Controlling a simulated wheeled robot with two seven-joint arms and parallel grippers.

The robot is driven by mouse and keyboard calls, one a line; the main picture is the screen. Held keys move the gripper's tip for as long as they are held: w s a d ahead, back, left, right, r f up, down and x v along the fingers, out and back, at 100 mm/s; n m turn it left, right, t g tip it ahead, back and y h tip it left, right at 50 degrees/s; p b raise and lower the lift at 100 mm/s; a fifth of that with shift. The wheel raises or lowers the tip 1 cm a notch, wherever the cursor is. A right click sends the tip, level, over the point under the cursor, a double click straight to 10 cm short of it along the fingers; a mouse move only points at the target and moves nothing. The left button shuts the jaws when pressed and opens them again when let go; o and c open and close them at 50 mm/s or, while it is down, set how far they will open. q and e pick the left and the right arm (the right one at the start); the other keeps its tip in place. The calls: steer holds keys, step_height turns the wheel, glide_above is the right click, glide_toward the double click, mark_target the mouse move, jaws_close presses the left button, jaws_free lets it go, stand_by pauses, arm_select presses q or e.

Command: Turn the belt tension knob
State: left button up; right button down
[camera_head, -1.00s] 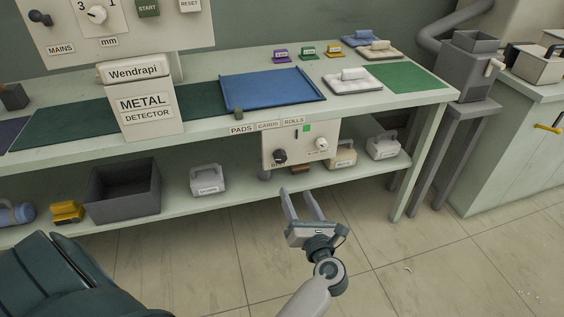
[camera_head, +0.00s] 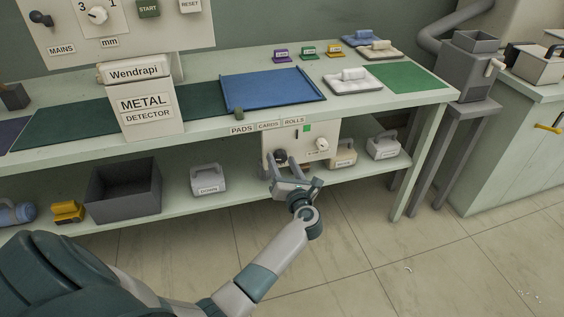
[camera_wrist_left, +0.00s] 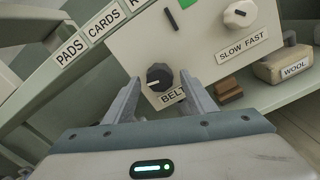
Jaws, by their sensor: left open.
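The belt tension knob is a black round knob (camera_wrist_left: 159,76) with a pale pointer mark, on a cream control panel (camera_wrist_left: 205,45) above a "BELT" label. In the head view the dark knob (camera_head: 280,156) shows on the panel under the table's front edge. My left gripper (camera_head: 282,162) is open in front of the panel. In the left wrist view its fingertips (camera_wrist_left: 160,84) stand to either side of the knob, with nothing held. I cannot tell whether they touch it. My right gripper is not in view.
A white knob (camera_wrist_left: 240,13) labelled "SLOW FAST" sits on the same panel, to the right. The tabletop (camera_head: 205,84) overhangs above.

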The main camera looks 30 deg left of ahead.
arm_select(q)
steer(key=shift+w+a, duration=0.2)
steer(key=shift+a, duration=0.05)
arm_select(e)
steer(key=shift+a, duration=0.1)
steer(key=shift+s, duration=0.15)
arm_select(q)
steer(key=c, duration=1)
steer(key=shift+c, duration=0.2)
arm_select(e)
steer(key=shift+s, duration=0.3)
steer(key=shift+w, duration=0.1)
